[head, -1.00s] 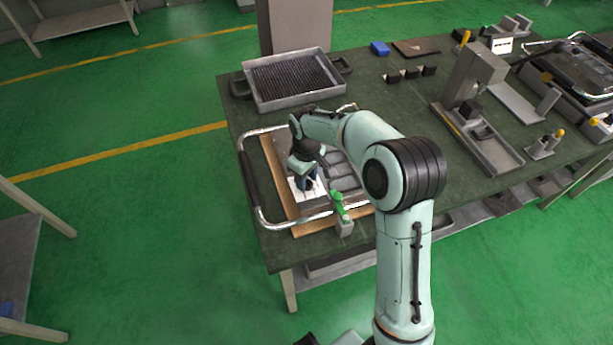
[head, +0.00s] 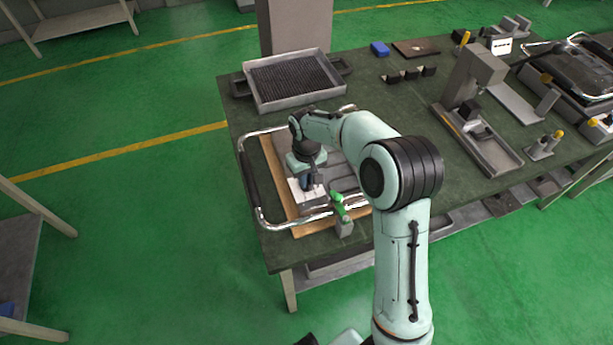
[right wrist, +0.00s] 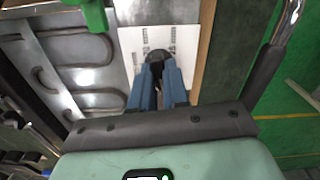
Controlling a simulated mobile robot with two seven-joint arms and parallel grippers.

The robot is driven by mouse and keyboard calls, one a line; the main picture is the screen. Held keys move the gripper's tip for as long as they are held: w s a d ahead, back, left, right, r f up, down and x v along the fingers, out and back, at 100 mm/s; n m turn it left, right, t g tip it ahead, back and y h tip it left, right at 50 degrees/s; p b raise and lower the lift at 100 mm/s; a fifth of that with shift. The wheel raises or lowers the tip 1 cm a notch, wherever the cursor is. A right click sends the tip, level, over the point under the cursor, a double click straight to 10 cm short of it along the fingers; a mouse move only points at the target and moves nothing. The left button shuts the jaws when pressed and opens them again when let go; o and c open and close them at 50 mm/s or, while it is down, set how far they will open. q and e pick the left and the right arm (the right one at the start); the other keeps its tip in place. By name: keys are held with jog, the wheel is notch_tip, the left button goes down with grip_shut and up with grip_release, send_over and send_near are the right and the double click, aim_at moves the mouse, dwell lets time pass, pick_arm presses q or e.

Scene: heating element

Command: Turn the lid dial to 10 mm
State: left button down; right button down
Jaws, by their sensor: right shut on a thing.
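The lid dial (right wrist: 158,57) is a small black knob on a white plate (right wrist: 178,40) with printed marks, in the right wrist view. My right gripper (right wrist: 158,70) points down at it, its two blue fingers shut on the dial. In the head view my right gripper (head: 307,181) is over the white plate (head: 301,194) at the left of the metal lid. The dial is hidden there, and the marks are too small to read. My left gripper does not show clearly.
A green-handled clamp (head: 338,203) stands close to the right of my gripper. A chrome rail (head: 268,222) with dark grips surrounds the lid. A tray with a dark ribbed inside (head: 262,104) stands behind. A grey fixture (head: 470,85) stands further right on the dark table.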

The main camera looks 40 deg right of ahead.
jog(key=m, duration=0.3)
jog(key=shift+r+m, duration=0.1)
jog(key=shift+m, duration=0.3)
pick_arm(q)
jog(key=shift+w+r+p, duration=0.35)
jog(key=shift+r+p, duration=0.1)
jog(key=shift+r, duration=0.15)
pick_arm(e)
jog(key=shift+m, duration=1.8)
jog(key=c, duration=1.1)
grip_release()
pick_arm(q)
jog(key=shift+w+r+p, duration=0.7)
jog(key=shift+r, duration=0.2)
pick_arm(e)
notch_tip(320, 180, up, 13)
jog(key=shift+r, duration=0.15)
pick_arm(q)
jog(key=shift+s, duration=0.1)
